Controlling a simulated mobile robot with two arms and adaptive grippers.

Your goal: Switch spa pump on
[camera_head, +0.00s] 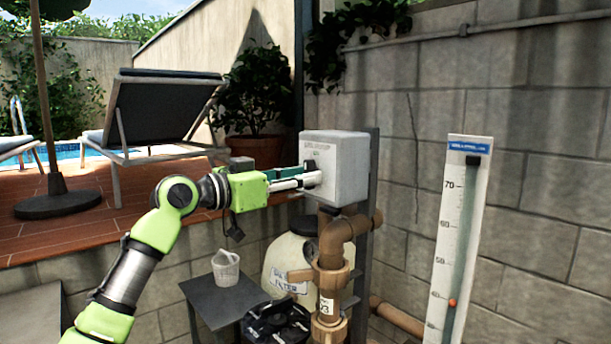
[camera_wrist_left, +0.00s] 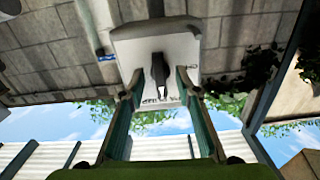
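A light grey switch box (camera_head: 345,172) is mounted on a dark post beside the block wall. A black rotary knob (camera_head: 310,165) sits on its left-facing front, below small lettering too small to read. My left gripper (camera_head: 309,179) reaches in from the left, with its fingertips close to the knob. In the left wrist view the box (camera_wrist_left: 185,48) appears upside down. There the knob (camera_wrist_left: 158,70) lies between the two fingers of the left gripper (camera_wrist_left: 158,82), with gaps visible on both sides. The left gripper is open. My right gripper is not in view.
Brown pipework (camera_head: 331,262) stands directly below the box, before a cream filter tank (camera_head: 283,262). A small dark table (camera_head: 215,305) holds a white cup (camera_head: 226,268). A gauge board (camera_head: 457,240) stands at right. A lounger (camera_head: 160,110) is on the raised deck.

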